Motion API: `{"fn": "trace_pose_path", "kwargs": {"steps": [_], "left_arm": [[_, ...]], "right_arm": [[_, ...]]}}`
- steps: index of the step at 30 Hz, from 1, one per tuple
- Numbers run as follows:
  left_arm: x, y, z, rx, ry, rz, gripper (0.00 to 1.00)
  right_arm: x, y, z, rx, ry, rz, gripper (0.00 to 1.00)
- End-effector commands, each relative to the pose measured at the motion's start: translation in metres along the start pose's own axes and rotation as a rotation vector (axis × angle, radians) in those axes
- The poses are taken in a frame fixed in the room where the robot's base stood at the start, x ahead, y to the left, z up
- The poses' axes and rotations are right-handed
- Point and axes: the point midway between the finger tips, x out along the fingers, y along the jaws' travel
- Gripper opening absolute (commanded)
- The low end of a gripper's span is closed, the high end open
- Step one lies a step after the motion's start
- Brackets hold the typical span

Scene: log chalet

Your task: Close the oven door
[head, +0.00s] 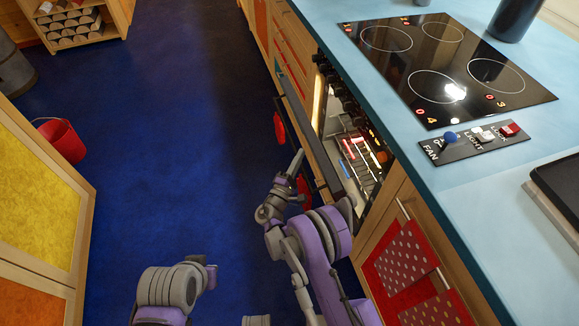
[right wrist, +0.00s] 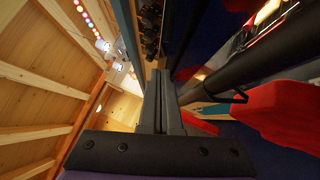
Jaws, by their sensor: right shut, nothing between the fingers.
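The oven door (head: 316,140) stands partly open below the blue counter. A gap along its top edge shows the lit oven interior (head: 362,160). My right gripper (head: 298,158) is on the outer side of the door, close to its front face. In the right wrist view its fingers (right wrist: 160,80) are shut and empty. The dark door handle bar (right wrist: 240,62) passes to the right of the fingers there. I cannot tell whether the gripper touches the door. My left arm shows at the bottom of the head view, but its gripper does not show.
A black cooktop (head: 440,62) and a switch panel (head: 472,141) sit on the counter (head: 520,195). Red cloth (right wrist: 285,112) hangs by the handle. A dotted red towel (head: 405,255) hangs right of the oven. The blue floor (head: 180,120) is clear; a red bucket (head: 62,139) stands left.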

Motion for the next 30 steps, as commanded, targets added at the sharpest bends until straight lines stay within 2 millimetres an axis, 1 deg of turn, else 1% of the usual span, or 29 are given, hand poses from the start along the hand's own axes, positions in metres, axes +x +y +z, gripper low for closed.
{"fn": "trace_pose_path", "kwargs": {"steps": [1,4,16,18,20,27,30], "left_arm": [[0.000,0.000,0.000,0.000,0.000,0.000,0.00],[-0.001,0.000,0.000,0.000,0.000,0.000,0.00],[-0.001,0.000,0.000,0.000,0.000,0.000,0.00],[-0.002,0.000,-0.001,0.000,0.001,0.000,0.00],[-0.004,0.000,-0.002,0.000,0.002,0.000,0.00],[-0.019,0.000,-0.008,0.000,0.007,0.000,0.00],[-0.022,0.000,-0.009,0.000,0.008,0.000,0.00]], "right_arm": [[0.004,0.000,0.005,0.000,-0.002,0.000,0.00],[0.008,0.000,0.009,0.000,0.000,0.000,0.00],[0.011,0.000,0.011,0.001,0.000,-0.001,0.00],[0.014,0.000,0.014,0.005,-0.001,-0.007,0.00],[0.021,0.001,0.021,0.016,-0.003,-0.019,0.00],[0.068,0.001,0.069,0.109,-0.007,-0.114,0.00],[0.084,-0.003,0.085,0.145,-0.005,-0.150,0.00]]}}
